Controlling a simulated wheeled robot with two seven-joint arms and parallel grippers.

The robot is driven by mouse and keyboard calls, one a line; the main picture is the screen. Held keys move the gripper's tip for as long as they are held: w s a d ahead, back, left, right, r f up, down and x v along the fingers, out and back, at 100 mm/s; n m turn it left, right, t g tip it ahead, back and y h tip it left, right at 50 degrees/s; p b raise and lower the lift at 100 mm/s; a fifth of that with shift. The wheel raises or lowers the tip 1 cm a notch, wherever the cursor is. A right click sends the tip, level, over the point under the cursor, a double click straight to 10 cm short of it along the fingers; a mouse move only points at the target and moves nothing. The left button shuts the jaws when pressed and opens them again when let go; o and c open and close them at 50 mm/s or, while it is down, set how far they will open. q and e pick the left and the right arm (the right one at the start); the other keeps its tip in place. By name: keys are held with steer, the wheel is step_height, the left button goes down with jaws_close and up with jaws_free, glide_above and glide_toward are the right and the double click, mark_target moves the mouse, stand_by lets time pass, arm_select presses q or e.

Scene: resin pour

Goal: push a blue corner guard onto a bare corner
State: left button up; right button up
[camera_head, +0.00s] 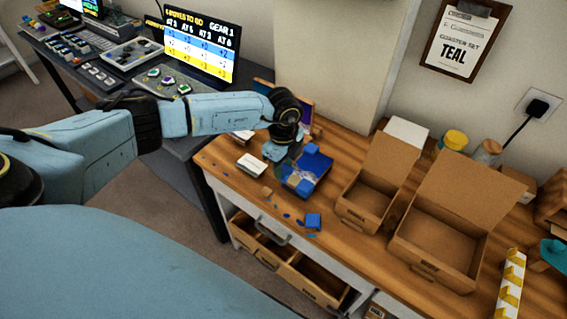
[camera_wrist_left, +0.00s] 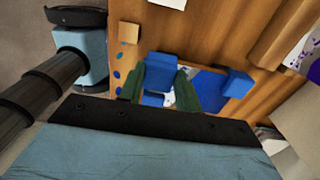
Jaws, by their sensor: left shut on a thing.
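A flat blue panel with a pale patch (camera_head: 319,168) lies on the wooden bench; it also shows in the wrist view (camera_wrist_left: 207,83). A blue corner guard (camera_head: 312,149) sits at its far corner and shows at the right in the wrist view (camera_wrist_left: 236,83). My left gripper (camera_head: 288,163) is low over the panel's left side. Its green fingers (camera_wrist_left: 173,85) are shut on a blue corner guard (camera_wrist_left: 160,62). Whether that guard touches the panel's corner cannot be told. Another blue guard (camera_head: 313,221) lies loose near the bench's front edge.
A small tan block (camera_head: 267,191) and several blue bits lie left of the panel. A white box (camera_head: 251,165) is further left. Two open cardboard boxes (camera_head: 361,211) (camera_head: 429,252) stand to the right. Open drawers (camera_head: 312,279) are below the bench's front edge.

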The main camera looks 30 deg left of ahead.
arm_select(q)
steer(key=shift+f, duration=0.2)
steer(key=shift+f, duration=0.3)
steer(key=shift+f+b, duration=0.2)
steer(key=shift+b, duration=0.1)
stand_by(0.4)
steer(key=shift+f, duration=0.2)
steer(key=shift+w+d+f, duration=0.1)
steer(key=shift+w+d, duration=0.05)
stand_by(0.4)
steer(key=o, duration=1)
